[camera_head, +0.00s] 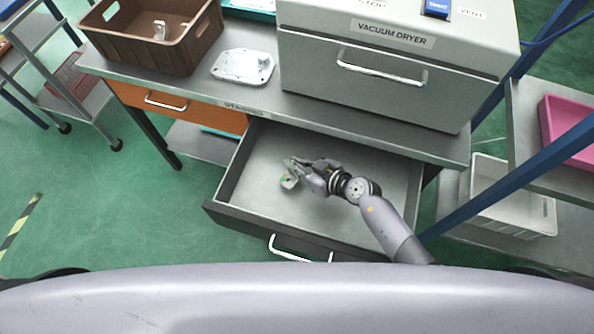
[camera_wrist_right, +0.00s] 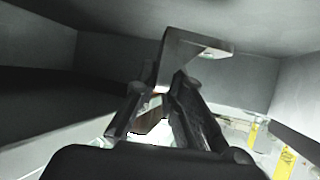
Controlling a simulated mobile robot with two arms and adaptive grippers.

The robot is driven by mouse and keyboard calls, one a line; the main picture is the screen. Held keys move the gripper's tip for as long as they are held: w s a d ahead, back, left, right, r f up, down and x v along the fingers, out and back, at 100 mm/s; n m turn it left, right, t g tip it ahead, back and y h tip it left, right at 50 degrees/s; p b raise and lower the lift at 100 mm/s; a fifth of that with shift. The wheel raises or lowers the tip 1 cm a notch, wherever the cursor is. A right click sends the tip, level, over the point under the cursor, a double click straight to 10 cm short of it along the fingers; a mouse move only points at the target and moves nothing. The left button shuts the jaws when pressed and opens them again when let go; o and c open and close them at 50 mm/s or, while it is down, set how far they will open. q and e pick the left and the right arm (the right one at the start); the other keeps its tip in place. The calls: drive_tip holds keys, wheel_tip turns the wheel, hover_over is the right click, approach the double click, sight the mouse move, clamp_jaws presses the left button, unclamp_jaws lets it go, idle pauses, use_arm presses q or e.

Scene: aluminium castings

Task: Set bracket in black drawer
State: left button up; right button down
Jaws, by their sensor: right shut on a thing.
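The black drawer (camera_head: 240,205) is pulled open under the bench, with a bare light grey floor inside. My right gripper (camera_head: 294,170) is inside or just over the drawer, left of its middle. I cannot tell whether the bracket touches the drawer floor. My left gripper is not in view.
A vacuum dryer (camera_head: 385,90) stands on the bench above the drawer. A brown crate (camera_head: 140,50) and a flat casting (camera_head: 243,66) are at its left. An orange drawer (camera_head: 200,112) is shut. A white crate (camera_head: 510,215) and pink bin (camera_head: 565,135) are at right.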

wheel_tip(320, 180, down, 3)
drive_tip(key=shift+f+b, duration=0.1)
drive_tip(key=shift+b, duration=0.65)
drive_tip(key=c, duration=2.1)
unclamp_jaws()
drive_tip(key=shift+c, duration=0.2)
drive_tip(key=o, duration=0.5)
drive_tip(key=shift+c, duration=0.2)
